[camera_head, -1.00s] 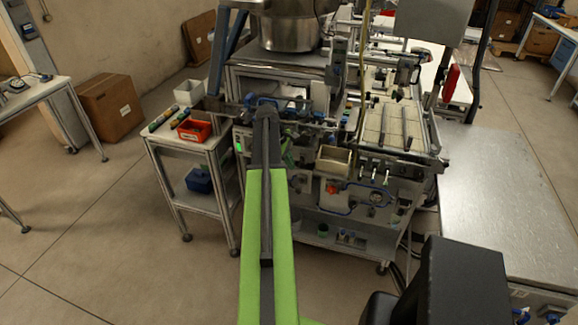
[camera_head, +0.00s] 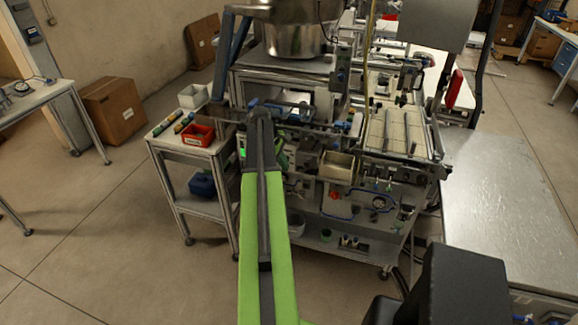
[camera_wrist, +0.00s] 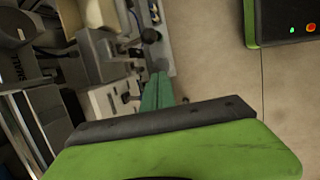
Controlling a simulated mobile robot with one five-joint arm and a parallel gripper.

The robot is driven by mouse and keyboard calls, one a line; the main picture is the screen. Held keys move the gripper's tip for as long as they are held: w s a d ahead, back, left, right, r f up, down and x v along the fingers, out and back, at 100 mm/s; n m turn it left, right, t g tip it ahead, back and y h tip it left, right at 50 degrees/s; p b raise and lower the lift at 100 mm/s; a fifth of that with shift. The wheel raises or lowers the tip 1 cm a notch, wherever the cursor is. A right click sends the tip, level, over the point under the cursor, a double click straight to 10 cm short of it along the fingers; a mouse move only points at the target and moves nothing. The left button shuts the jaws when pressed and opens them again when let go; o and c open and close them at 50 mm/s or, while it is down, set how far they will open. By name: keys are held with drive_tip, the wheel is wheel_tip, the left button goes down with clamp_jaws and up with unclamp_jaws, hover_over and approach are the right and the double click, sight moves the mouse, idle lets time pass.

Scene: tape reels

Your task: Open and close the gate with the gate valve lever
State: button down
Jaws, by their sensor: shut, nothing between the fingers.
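My gripper (camera_wrist: 157,92) shows in the wrist view as two teal-green fingers, side by side and shut with nothing between them. They point towards the machine's front. In the head view my arm hides most of the gripper in front of the machine (camera_head: 312,185). Dark knobs stand near the fingers in the wrist view, an upper knob (camera_wrist: 150,35) and a lower knob (camera_wrist: 129,97). I cannot tell which part is the gate valve lever, nor whether the gate is open. No contact between the fingers and a knob can be made out.
A beige bin (camera_head: 337,166) hangs on the machine's front. A metal table (camera_head: 505,200) stands at the right. The floor at the lower left is clear.

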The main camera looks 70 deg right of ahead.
drive_tip(key=d+p+v, duration=0.1)
drive_tip(key=p+v, duration=0.4)
drive_tip(key=v, duration=0.1)
drive_tip(key=shift+w+r, duration=0.2)
drive_tip(key=shift+r, duration=0.3)
